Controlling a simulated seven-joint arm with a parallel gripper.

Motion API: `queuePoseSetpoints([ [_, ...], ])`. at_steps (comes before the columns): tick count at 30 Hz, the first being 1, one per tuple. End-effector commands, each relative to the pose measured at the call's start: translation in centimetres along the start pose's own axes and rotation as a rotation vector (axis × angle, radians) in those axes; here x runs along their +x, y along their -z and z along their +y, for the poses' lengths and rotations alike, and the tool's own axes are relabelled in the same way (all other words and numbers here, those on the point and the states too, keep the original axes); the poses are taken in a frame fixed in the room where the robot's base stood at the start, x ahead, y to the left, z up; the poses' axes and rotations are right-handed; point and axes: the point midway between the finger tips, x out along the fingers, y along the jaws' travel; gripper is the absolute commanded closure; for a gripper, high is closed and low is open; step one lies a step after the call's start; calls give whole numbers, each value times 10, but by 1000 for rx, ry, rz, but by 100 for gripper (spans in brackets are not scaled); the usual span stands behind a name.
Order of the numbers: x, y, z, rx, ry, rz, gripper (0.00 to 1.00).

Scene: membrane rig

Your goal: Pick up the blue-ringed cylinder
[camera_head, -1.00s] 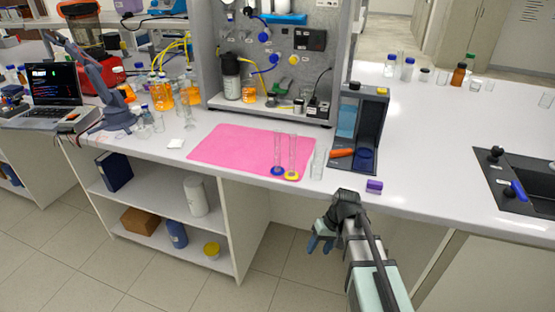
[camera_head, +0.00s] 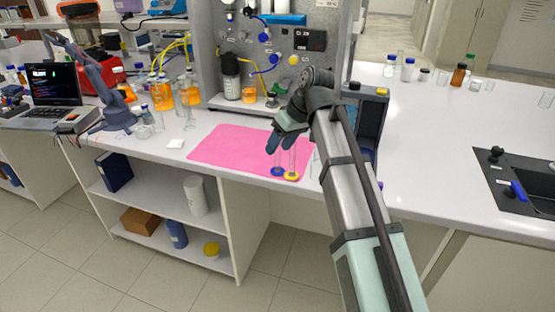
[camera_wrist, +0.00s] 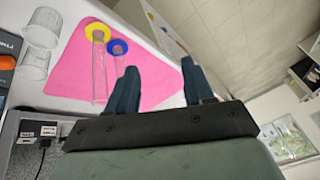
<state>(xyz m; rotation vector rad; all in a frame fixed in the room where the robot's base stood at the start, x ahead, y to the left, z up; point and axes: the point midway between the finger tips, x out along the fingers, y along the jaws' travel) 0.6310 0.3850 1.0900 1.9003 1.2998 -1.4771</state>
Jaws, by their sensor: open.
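The blue-ringed cylinder (camera_head: 278,171) is a clear upright tube with a blue base ring on the pink mat (camera_head: 220,146). Its upper part is partly covered by my gripper in the head view. The yellow-ringed cylinder (camera_head: 292,176) stands close on its right. My gripper (camera_head: 275,145) is open and empty, around the height of the cylinder tops. In the wrist view, the blue-ringed cylinder (camera_wrist: 115,48) lies left of the left finger, outside the gap between my fingers (camera_wrist: 158,68). The yellow-ringed cylinder (camera_wrist: 97,33) is farther left there.
Clear glass vessels (camera_wrist: 38,35) stand beside the mat, right of the cylinders in the head view. A dark instrument box (camera_head: 369,110) stands behind my arm. The rig panel (camera_head: 225,45) rises behind the mat. The left part of the mat is bare.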

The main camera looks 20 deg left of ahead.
Motion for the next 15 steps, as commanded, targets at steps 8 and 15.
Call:
queuePoseSetpoints([
  [8, -66, 65, 40, -167, -146, 7, 48],
  [15, -49, 67, 47, -186, -162, 1, 48],
])
